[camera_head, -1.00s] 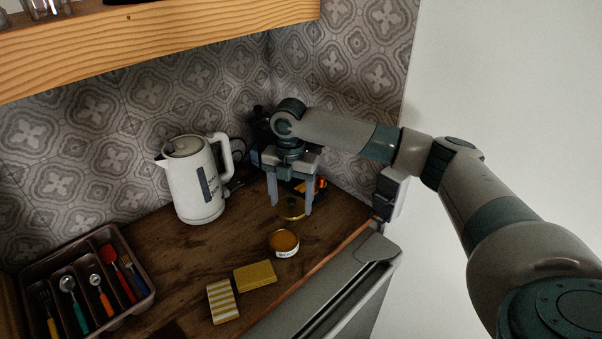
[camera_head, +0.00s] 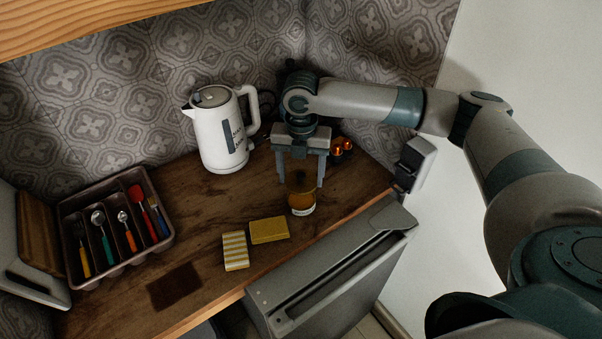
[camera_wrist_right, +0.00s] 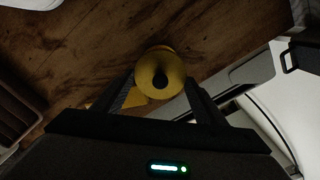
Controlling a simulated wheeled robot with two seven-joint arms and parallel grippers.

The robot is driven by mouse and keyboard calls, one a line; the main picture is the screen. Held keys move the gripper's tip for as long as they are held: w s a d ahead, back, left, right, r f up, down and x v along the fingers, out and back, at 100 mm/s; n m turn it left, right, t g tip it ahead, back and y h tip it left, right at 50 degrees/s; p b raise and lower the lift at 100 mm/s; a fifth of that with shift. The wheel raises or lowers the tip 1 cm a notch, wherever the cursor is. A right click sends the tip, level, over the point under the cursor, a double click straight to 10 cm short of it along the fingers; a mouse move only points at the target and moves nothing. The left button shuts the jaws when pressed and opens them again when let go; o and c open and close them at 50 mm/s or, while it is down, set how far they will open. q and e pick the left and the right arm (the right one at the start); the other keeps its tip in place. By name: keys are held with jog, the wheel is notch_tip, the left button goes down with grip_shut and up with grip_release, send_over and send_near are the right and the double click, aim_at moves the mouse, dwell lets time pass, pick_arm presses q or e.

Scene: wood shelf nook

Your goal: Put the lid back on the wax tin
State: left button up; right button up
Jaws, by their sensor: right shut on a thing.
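The wax tin (camera_head: 302,210), small and round with a pale side, stands upright near the counter's front edge in the head view. My right gripper (camera_head: 301,183) points down just above it and is shut on the gold lid (camera_head: 300,190). In the right wrist view the lid (camera_wrist_right: 148,72) is a gold disc with a dark centre, between the fingers. It covers most of the tin, with a gold edge showing behind it. I cannot tell whether lid and tin touch. My left gripper is not in view.
A white kettle (camera_head: 222,135) stands behind to the left. A yellow block (camera_head: 269,230) and a striped block (camera_head: 235,251) lie left of the tin. A cutlery tray (camera_head: 72,207) is at far left. Orange shiny things (camera_head: 346,146) sit behind the gripper. The counter's middle is clear.

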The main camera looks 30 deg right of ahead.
jog(key=shift+f+b, duration=0.45)
jog(key=shift+f, duration=0.05)
jog(key=shift+f+b, duration=0.25)
jog(key=shift+b, duration=0.05)
notch_tip(320, 180, down, 3)
jog(key=b, duration=0.3)
jog(key=shift+r, duration=0.1)
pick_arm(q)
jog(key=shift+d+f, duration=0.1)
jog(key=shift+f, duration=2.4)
pick_arm(e)
jog(key=shift+f, duration=0.95)
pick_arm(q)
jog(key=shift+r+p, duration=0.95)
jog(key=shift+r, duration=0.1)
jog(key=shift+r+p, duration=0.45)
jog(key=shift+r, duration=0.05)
pick_arm(e)
jog(key=shift+f, duration=0.15)
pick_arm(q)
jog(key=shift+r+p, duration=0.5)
